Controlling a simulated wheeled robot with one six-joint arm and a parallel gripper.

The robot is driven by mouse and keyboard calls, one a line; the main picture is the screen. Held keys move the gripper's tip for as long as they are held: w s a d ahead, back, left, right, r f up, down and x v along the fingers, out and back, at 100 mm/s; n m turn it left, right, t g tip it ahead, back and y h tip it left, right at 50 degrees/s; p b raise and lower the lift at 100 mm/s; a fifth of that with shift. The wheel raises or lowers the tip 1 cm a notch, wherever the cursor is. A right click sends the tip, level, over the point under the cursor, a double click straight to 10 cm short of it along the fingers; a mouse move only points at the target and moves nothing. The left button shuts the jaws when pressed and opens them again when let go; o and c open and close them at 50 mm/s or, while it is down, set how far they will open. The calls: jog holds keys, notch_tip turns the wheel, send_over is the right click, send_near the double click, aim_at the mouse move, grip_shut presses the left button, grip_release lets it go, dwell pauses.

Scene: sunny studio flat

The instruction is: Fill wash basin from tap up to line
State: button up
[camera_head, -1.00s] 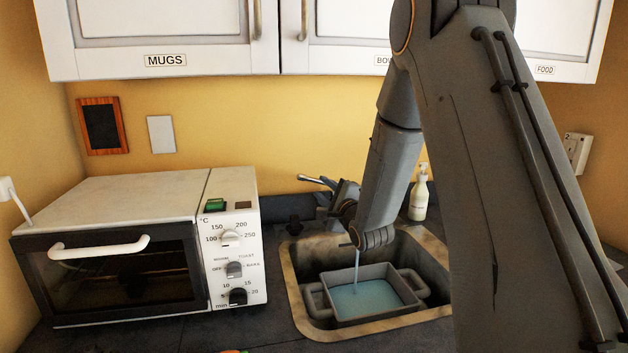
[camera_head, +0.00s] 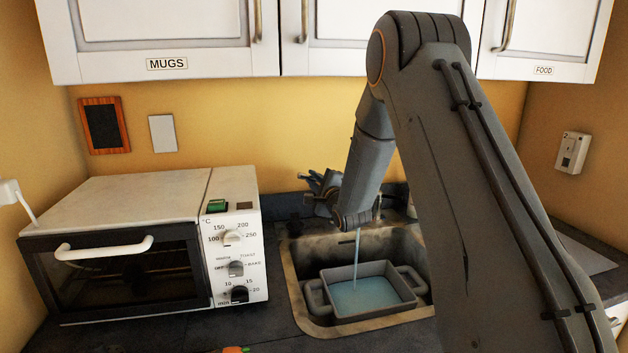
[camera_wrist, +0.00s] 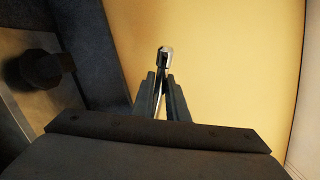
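The grey wash basin (camera_head: 322,297) sits in the sink with blue water (camera_head: 365,297) in it, its surface below the rim. A thin stream (camera_head: 357,258) runs down into it. No fill line can be made out. The tap's spout is hidden behind my arm. My gripper (camera_head: 318,183) is at the tap, left of the stream. In the wrist view the dark fingers of my gripper (camera_wrist: 162,90) are close together, with the silver tap lever (camera_wrist: 165,55) between and beyond them. I cannot tell whether they press on it.
The metal sink (camera_head: 294,285) surrounds the basin. A white toaster oven (camera_head: 140,195) stands close on the left. Wall cupboards (camera_head: 380,35) hang above. My arm covers much of the right side. A dark knob (camera_wrist: 38,68) shows at left in the wrist view.

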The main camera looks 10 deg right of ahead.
grip_shut()
jog(key=shift+a+f+n+b, duration=0.15)
jog(key=shift+f+n+b, duration=0.4)
jog(key=shift+n, duration=0.25)
jog(key=o, duration=0.6)
grip_release()
jog(key=shift+c, duration=0.2)
jog(key=s+d+b, duration=0.1)
jog(key=s+b, duration=0.1)
jog(key=s, duration=0.5)
jog(key=shift+s, duration=0.4)
jog(key=shift+d, duration=0.1)
